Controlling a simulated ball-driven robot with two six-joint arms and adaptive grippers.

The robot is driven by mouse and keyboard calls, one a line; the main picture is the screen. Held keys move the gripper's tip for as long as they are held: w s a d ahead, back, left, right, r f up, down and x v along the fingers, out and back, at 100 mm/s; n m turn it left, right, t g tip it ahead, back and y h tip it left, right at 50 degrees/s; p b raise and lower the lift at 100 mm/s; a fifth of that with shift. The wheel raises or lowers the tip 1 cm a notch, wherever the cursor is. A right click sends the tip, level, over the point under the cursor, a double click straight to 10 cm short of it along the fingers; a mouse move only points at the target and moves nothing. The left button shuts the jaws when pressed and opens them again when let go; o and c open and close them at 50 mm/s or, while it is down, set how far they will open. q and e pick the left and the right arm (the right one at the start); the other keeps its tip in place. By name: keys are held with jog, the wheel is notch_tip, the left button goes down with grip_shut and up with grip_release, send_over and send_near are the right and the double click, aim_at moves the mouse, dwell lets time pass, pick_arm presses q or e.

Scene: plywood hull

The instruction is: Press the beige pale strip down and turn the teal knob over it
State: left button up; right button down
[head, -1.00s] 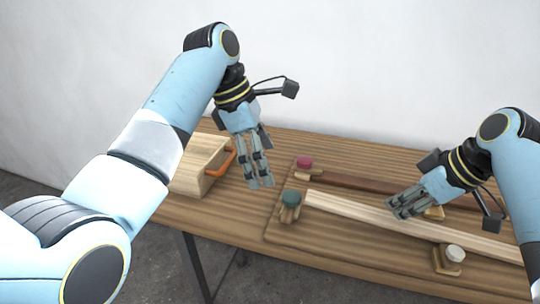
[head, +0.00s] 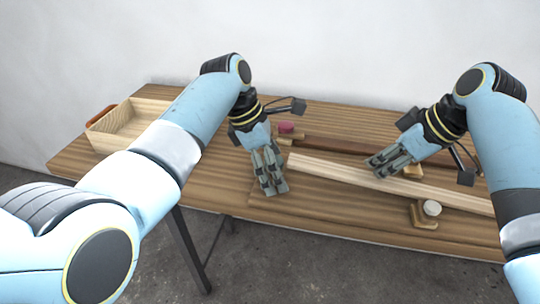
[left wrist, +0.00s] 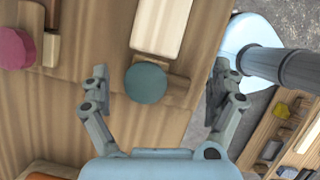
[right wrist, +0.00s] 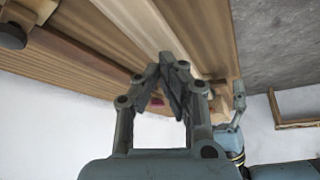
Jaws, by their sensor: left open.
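The beige pale strip (head: 335,173) lies lengthwise on the board, its left end near my left gripper. My right gripper (head: 377,168) is over the strip with its fingertips together at its upper face; I cannot tell how firmly they touch. The strip also runs behind the fingertips in the right wrist view (right wrist: 190,28). The teal knob (left wrist: 146,83) sits on a small wooden block just off the strip's end (left wrist: 161,25), between the spread fingers of my left gripper (left wrist: 157,85). In the head view my left gripper (head: 273,188) is open and hides the teal knob.
A pink knob (head: 286,127) stands beyond, at the end of a dark brown strip (head: 345,147). A white knob (head: 432,208) on a wooden block is at the front right. An open wooden box (head: 130,125) with an orange handle (head: 101,116) stands at the left.

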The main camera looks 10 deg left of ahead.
pick_arm(q)
jog(key=shift+c, duration=0.4)
jog(key=c, duration=1.1)
jog(key=shift+c, duration=0.3)
pick_arm(e)
jog(key=shift+f, duration=0.1)
